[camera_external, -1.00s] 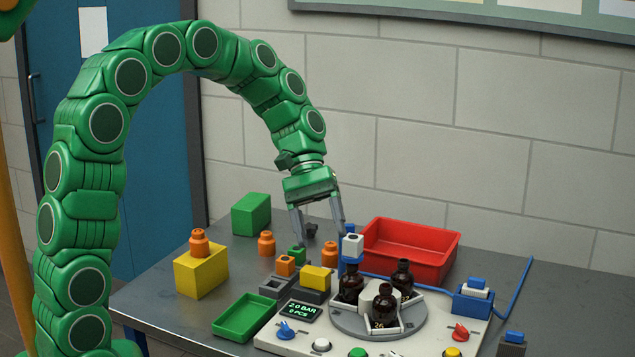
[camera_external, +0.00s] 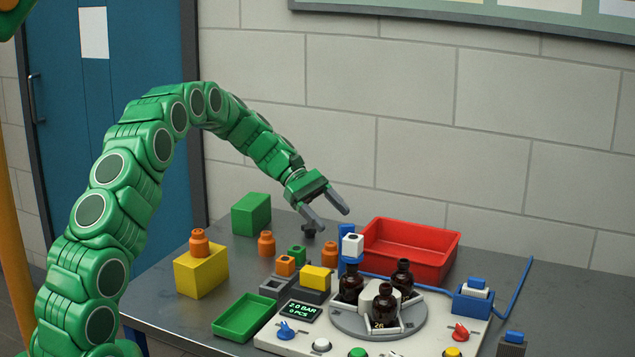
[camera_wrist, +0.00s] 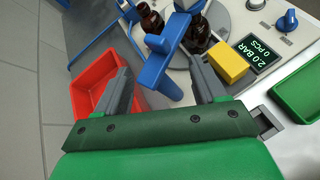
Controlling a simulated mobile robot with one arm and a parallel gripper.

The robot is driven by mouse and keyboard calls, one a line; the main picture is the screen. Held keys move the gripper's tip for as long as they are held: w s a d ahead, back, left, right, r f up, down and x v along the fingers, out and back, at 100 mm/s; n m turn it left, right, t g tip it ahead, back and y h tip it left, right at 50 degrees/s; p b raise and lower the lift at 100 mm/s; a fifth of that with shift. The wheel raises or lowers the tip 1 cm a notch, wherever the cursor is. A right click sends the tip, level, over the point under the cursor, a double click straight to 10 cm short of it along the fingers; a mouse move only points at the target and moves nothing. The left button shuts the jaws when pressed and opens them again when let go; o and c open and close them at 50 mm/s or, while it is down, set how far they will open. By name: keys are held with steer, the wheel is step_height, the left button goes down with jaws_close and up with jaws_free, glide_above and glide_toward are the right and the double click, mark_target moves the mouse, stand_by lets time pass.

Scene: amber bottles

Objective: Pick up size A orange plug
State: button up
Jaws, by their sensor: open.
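Several orange pieces stand on the table in the external view. One bottle-shaped orange plug (camera_external: 199,244) sits on the yellow block (camera_external: 202,273). A third orange plug (camera_external: 330,253) stands behind the small yellow cube. I cannot read which is size A. My gripper (camera_external: 335,219) is open and empty, tilted to the right above the table's back area. In the wrist view, my gripper (camera_wrist: 160,70) shows no orange piece between its fingers.
A red tray (camera_external: 455,257) stands right of my gripper. Amber bottles (camera_external: 384,303) stand on a round turntable on the control panel. Green block (camera_external: 251,214) and green tray (camera_external: 243,318) lie left.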

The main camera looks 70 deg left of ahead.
mark_target(329, 245)
steer(key=a+f+n+t, duration=0.1)
steer(key=a+f+n, duration=0.1)
steer(key=a, duration=0.3)
steer(key=a+f+n+t, duration=0.1)
steer(key=a+f+n, duration=0.1)
steer(key=a+f, duration=0.3)
steer(key=a+f+n+t+y, duration=0.1)
steer(key=a+f+n, duration=0.1)
steer(key=a+f, duration=0.2)
steer(key=shift+s+a, duration=0.35)
steer(key=shift+a, duration=0.2)
steer(key=shift+w+x, duration=0.25)
steer(key=shift+x, duration=3.8)
steer(key=shift+a+r, duration=0.1)
steer(key=shift+a, duration=0.05)
steer(key=c, duration=1.2)
